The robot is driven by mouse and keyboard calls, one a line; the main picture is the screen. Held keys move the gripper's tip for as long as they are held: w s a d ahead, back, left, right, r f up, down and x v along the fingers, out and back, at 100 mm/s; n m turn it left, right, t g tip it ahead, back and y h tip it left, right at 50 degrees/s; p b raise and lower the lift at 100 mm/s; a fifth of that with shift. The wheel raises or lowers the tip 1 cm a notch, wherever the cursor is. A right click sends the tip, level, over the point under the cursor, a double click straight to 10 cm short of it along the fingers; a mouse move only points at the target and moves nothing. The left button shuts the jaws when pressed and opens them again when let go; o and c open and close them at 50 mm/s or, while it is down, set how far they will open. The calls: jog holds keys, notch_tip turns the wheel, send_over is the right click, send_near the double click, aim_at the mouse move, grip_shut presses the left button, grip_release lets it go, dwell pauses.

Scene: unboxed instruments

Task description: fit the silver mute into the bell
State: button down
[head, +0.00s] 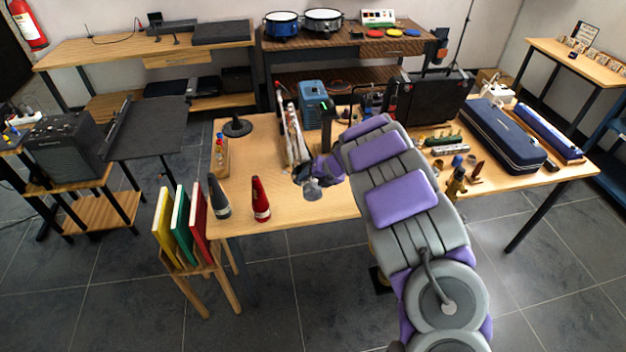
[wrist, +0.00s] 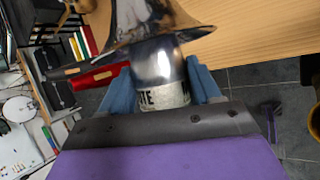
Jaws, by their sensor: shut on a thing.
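My gripper (wrist: 162,88) has its blue fingers shut on the silver mute (wrist: 158,65), gripping it around the white lettered band at its base. In the wrist view a shiny, flared silver surface (wrist: 150,22), which looks like the bell, lies right at the mute's far end. Its rim crosses the mute's upper part, and I cannot tell how far the mute sits inside it. In the head view my gripper (head: 314,180) hangs by the table's front edge with a small silver shape at its tip; the arm hides part of the area.
A grey mute (head: 218,198) and a red mute (head: 261,200) stand at the front left of the wooden table (head: 300,215). Coloured folders (head: 180,225) stand left of it. A dark blue case (head: 503,133) and small parts lie at the right.

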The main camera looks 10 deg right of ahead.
jog(key=shift+w+d+p, duration=0.3)
jog(key=shift+w+p, duration=0.6)
jog(key=shift+p, duration=0.45)
dwell(1.0)
jog(key=c, duration=0.6)
grip_release()
jog(key=shift+w+f, duration=0.1)
jog(key=shift+o, duration=0.8)
jog(key=shift+d+f, duration=0.1)
jog(key=o, duration=0.3)
jog(key=p+v, duration=0.3)
jog(key=v, duration=1.4)
